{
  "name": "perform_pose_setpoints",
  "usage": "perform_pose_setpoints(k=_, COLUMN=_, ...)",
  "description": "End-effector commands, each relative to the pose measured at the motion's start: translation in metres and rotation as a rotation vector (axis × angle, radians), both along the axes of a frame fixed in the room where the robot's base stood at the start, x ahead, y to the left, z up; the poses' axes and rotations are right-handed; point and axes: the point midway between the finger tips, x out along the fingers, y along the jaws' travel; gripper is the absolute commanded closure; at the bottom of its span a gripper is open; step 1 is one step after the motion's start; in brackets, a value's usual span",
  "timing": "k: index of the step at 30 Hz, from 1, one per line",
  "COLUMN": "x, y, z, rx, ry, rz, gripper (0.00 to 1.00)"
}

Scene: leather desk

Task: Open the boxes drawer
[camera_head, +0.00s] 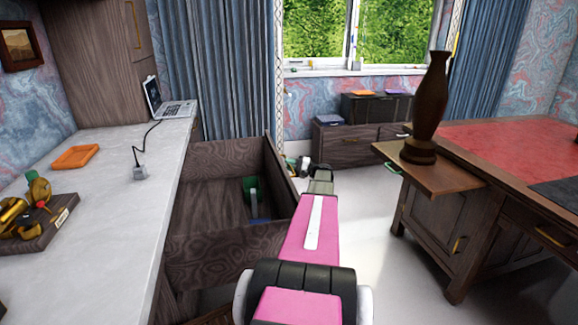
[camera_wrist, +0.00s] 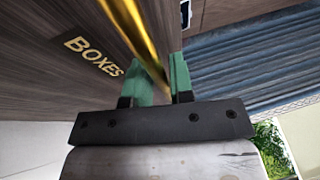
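The drawer marked "BOXES" (camera_head: 232,235) stands pulled out from the left counter in the head view, its inside open to view. A green thing and a blue thing lie in it. In the wrist view, the wood drawer front with its gold "BOXES" lettering (camera_wrist: 94,57) fills the left. A gold bar handle (camera_wrist: 130,30) runs down between the green fingers of my gripper (camera_wrist: 163,78). The fingers are close on both sides of the bar and look shut on it. In the head view the handle is hidden behind the drawer front.
A desk with a red top (camera_head: 500,140) and a brown vase (camera_head: 430,100) stands at right. Open floor (camera_head: 370,230) lies between.

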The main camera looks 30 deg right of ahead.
Motion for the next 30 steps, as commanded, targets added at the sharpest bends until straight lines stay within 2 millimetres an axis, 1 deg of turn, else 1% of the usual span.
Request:
perform_pose_setpoints(k=4, x=-0.001, y=-0.002, z=0.000, rx=0.001, ry=0.000, rz=-0.001, gripper=0.78)
perform_pose_setpoints(k=8, x=-0.009, y=-0.012, z=-0.002, rx=0.001, ry=0.000, rz=-0.002, gripper=0.78)
perform_pose_setpoints(k=16, x=-0.041, y=-0.050, z=-0.012, rx=0.001, ry=0.000, rz=-0.003, gripper=0.78)
perform_pose_setpoints(k=21, x=-0.059, y=-0.069, z=-0.016, rx=0.001, ry=0.000, rz=-0.002, gripper=0.78)
perform_pose_setpoints(k=25, x=-0.066, y=-0.077, z=-0.019, rx=0.000, ry=0.000, rz=0.000, gripper=0.78)
perform_pose_setpoints(k=30, x=-0.070, y=-0.081, z=-0.019, rx=0.000, ry=0.000, rz=0.000, gripper=0.78)
